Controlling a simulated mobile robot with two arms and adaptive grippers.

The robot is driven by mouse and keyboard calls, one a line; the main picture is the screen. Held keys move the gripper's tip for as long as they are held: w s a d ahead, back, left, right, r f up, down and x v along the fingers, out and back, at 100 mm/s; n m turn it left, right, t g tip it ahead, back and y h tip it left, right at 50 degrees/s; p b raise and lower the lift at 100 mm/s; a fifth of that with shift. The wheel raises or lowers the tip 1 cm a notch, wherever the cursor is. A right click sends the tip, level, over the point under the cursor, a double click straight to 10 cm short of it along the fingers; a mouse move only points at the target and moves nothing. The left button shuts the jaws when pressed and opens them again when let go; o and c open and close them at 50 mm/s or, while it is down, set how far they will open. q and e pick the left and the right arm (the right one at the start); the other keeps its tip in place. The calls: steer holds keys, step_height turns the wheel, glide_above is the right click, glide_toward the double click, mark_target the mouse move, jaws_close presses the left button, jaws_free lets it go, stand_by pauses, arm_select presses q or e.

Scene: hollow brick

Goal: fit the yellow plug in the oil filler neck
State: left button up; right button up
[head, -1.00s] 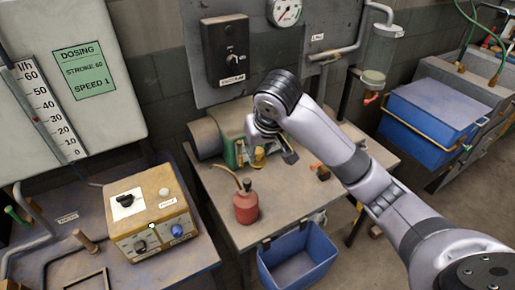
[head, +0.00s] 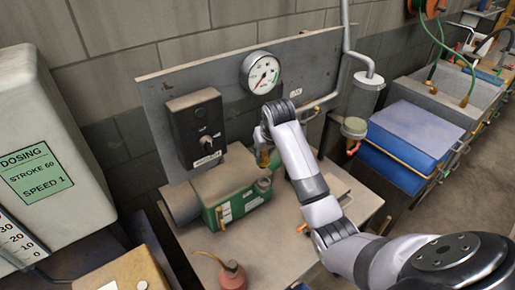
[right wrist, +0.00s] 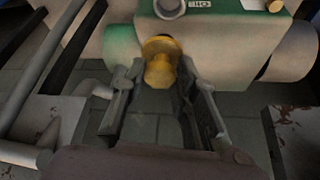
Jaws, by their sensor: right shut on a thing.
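The yellow plug (right wrist: 160,62) is between the two fingers of my right gripper (right wrist: 156,85) in the right wrist view. In the head view my right gripper (head: 265,148) is shut on the plug (head: 264,158), above the right end of the green pump housing (head: 240,200). A round grey-green neck (head: 264,184) stands just below the plug. In the right wrist view a grey open ring (right wrist: 170,7), which looks like the filler neck, lies beyond the plug, apart from it in the picture. The gripper hides part of the plug. My left gripper is not in view.
A panel with a pressure gauge (head: 262,72) and a black switch box (head: 195,128) stands close behind the pump. A red oil can (head: 232,276) is in front on the bench (head: 290,235). A hanging filter bowl (head: 354,128) and pipe are to the right.

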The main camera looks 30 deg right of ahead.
mark_target(266, 165)
steer(key=shift+s+a+f, duration=0.15)
steer(key=shift+s+f, duration=0.65)
steer(key=shift+f, duration=0.25)
steer(key=x, duration=0.3)
steer(key=shift+s+a+f, duration=0.1)
steer(key=shift+s, duration=0.25)
steer(key=shift+f, duration=0.3)
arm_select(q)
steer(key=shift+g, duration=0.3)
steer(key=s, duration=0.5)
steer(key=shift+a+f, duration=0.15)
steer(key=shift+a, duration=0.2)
arm_select(e)
steer(key=shift+s, duration=0.1)
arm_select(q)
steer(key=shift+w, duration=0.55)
arm_select(e)
steer(key=shift+f, duration=0.1)
arm_select(q)
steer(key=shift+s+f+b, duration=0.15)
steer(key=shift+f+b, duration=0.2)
steer(key=shift+b, duration=0.05)
arm_select(e)
steer(key=shift+f, duration=1.1)
steer(key=o, duration=1.1)
